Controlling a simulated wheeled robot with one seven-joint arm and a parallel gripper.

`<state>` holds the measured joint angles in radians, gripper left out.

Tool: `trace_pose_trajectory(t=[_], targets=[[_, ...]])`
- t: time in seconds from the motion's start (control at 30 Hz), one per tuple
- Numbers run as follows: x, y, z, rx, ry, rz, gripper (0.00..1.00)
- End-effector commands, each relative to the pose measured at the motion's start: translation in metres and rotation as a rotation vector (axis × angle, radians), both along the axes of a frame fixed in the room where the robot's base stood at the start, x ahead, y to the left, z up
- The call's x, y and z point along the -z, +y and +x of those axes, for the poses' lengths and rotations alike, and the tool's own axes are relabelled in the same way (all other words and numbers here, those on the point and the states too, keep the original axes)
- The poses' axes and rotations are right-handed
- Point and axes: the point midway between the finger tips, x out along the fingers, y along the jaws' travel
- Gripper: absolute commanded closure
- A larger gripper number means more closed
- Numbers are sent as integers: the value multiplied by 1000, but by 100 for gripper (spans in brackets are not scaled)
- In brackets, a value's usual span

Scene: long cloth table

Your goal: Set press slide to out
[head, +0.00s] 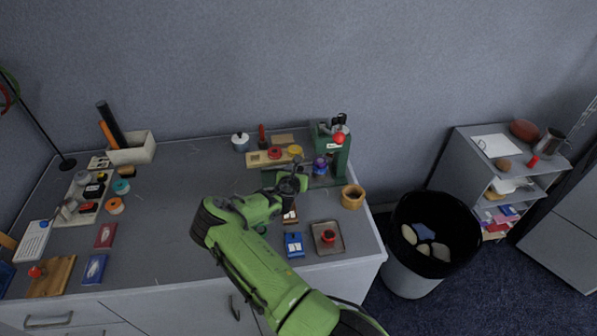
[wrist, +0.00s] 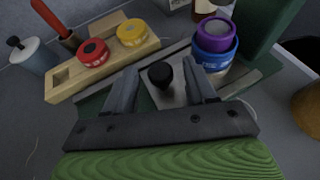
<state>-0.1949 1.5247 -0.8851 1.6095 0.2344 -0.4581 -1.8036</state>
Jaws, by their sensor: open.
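The green press (head: 343,160) stands at the back right of the table, with a red ball (head: 338,138) on its handle. In the wrist view, its metal slide plate (wrist: 166,99) lies low in front of the press, with a black knob (wrist: 160,74) standing up from it. A purple and blue round piece (wrist: 215,45) sits at the plate's right, beside the press body. My gripper (wrist: 160,84) is open, with one finger on each side of the black knob. I cannot tell whether the fingers touch it. In the head view, my gripper (head: 291,184) hides the knob.
A wooden rack (wrist: 104,67) with red and yellow round pieces is close left of my gripper. A wooden cup (head: 352,197), a tray with a red-knobbed piece (head: 328,238) and a blue box (head: 294,245) stand near the right front. The table middle is mostly clear.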

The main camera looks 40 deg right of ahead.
Motion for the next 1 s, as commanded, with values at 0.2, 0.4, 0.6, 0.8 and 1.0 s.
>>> trace_pose_trajectory(t=[0.2,0.4,0.6,0.8,1.0], targets=[[3,-6,5,-1,0,2,44],[3,-5,4,0,0,1,57],[3,-5,4,0,0,1,87],[3,-5,4,0,0,1,100],[3,4,10,-2,0,1,100]])
